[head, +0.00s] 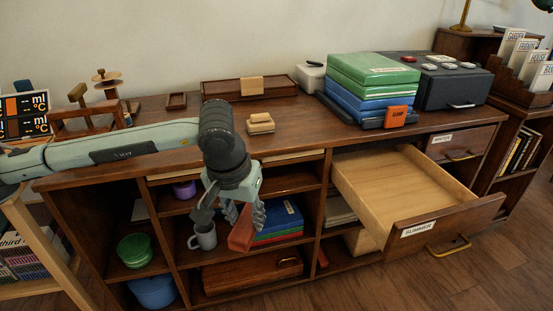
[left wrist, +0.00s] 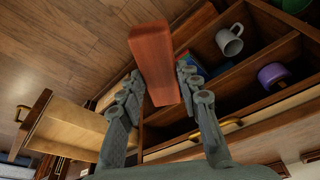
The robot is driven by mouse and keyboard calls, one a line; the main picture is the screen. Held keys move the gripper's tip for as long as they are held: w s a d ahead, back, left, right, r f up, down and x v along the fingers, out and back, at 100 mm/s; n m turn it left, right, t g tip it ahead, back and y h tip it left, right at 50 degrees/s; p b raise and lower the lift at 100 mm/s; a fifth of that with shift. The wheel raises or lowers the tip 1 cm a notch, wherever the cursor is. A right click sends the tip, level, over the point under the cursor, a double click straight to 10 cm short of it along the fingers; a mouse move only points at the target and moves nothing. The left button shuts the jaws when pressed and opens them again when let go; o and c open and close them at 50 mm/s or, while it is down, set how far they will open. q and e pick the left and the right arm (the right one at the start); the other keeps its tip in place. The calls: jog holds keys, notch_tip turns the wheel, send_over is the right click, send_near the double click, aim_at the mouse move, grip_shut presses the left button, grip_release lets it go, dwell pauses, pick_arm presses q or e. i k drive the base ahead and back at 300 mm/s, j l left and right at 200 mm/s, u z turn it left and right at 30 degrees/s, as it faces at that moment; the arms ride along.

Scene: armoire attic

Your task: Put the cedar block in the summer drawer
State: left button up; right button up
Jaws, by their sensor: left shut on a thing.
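My left gripper (head: 232,212) is shut on a reddish-brown block, the cedar block (head: 241,230), in front of the cabinet's middle shelves. The left wrist view shows the block (left wrist: 155,60) standing out between both fingers of the gripper (left wrist: 157,95). The summer drawer (head: 408,230), labelled SUMMER, is pulled out to the right of the gripper, and its pale wooden inside looks empty. The drawer also shows at the left of the left wrist view (left wrist: 62,122). The block is apart from the drawer, to its left. My right gripper is not in view.
The drawer labelled WINTER (head: 462,144) is shut, right of the summer drawer. Shelves behind the gripper hold a grey mug (head: 204,238) and coloured folders (head: 281,220). Green and blue boxes (head: 372,85) stand on the cabinet top. The floor in front is clear.

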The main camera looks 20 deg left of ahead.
aim_at(410, 205)
jog(key=i+j+z, duration=0.15)
jog(key=z, duration=0.2)
jog(key=i+j+z, duration=0.4)
jog(key=k+l, duration=0.05)
jog(key=l, duration=0.05)
